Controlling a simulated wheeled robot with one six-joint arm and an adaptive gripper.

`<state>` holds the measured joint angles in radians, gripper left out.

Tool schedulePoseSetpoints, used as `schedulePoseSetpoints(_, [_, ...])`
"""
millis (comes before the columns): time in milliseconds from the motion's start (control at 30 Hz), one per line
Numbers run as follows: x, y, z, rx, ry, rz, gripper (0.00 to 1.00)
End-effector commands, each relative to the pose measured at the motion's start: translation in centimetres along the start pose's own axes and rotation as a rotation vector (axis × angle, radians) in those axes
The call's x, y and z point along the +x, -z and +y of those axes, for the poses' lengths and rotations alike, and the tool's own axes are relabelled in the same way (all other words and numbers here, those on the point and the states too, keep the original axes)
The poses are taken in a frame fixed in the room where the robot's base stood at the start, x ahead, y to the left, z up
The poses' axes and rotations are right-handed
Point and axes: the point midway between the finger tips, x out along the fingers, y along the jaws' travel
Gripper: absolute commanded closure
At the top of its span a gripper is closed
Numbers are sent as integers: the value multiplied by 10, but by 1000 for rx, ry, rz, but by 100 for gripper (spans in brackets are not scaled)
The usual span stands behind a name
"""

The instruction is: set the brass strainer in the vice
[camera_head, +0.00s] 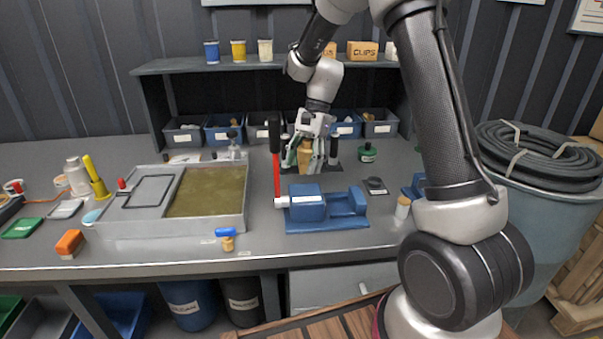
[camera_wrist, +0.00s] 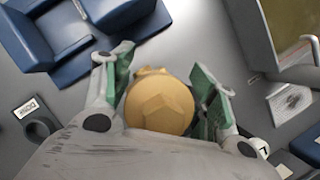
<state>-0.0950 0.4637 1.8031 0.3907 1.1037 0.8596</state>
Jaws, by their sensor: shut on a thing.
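In the head view the strainer (camera_head: 305,158) hangs upright from my gripper (camera_head: 308,150), behind the vice. In the wrist view the vice (camera_wrist: 70,35) is at the upper left, apart from the strainer. The strainer's lower end is hard to make out.
A grey tray (camera_head: 110,228) with a murky basin lies left of the vice. A small brass fitting (camera_head: 228,243) and blue piece (camera_head: 226,232) lie at the front. Bins (camera_head: 222,130) line the back under a shelf (camera_head: 190,66). A black ring (camera_wrist: 40,129) lies on the bench.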

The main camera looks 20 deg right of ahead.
Motion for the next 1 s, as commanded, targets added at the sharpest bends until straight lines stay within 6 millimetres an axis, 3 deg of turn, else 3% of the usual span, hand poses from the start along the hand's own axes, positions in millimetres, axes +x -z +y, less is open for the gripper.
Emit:
schedulePoseSetpoints(367, [38,16,0,0,0,1,80])
schedulePoseSetpoints(733, [42,18,0,-1,1,1,80])
schedulePoseSetpoints(767, [42,18,0,-1,0,1,39])
schedulePoseSetpoints(867, [42,18,0,-1,0,1,21])
schedulePoseSetpoints(1000, [42,18,0,-1,1,1,21])
